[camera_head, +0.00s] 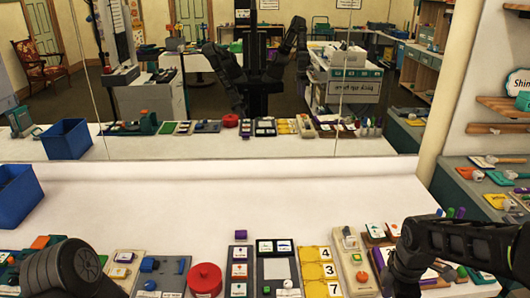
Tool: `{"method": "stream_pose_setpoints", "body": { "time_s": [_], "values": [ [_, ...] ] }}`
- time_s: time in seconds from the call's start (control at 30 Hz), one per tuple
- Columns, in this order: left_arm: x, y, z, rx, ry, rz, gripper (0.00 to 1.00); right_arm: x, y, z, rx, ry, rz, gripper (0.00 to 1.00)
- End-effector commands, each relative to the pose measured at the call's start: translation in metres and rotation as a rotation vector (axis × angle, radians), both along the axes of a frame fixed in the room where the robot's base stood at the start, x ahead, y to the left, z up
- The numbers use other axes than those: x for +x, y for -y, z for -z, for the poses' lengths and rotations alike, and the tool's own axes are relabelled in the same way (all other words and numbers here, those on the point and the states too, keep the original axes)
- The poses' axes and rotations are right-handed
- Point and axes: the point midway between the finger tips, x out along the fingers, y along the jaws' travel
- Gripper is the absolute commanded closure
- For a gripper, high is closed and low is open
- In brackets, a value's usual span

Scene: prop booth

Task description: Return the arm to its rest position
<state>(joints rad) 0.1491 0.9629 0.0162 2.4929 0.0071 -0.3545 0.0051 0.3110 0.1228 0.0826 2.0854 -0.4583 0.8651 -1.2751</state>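My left arm (70,270) shows at the lower left as a rounded dark link. Its gripper is not in view. My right arm (465,245) comes in from the right edge, bends near the panels, and its dark end (400,272) points down over the right part of the row. Whether its fingers are open or shut cannot be made out, and I see nothing clearly held in it. A mirror behind the table reflects my dark body and both arms, too small to read the grippers.
A white table (200,200) has a clear middle. Along its front edge stand several panels, a red round box (205,279), a yellow number panel (318,270) and a small purple block (240,235). A blue bin (17,195) is at the left. Shelves (500,128) stand at the right.

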Motion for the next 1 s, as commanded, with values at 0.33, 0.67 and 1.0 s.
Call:
{"method": "stream_pose_setpoints", "body": {
  "time_s": [0.33, 0.67, 1.0],
  "values": [
    [0.001, 0.0, 0.0, 0.0, 0.001, 0.0, 1.0, 0.04, -0.019, 0.005, 0.107, 0.176, 0.33, 0.48],
    [0.001, 0.0, 0.0, 0.0, 0.002, -0.001, 1.0, 0.058, -0.105, 0.089, 0.424, 0.201, 0.94, 0.48],
    [0.001, 0.0, 0.0, 0.0, 0.002, -0.001, 1.0, -0.084, -0.221, 0.235, 0.457, -0.124, 1.513, 0.48]
  ]
}}
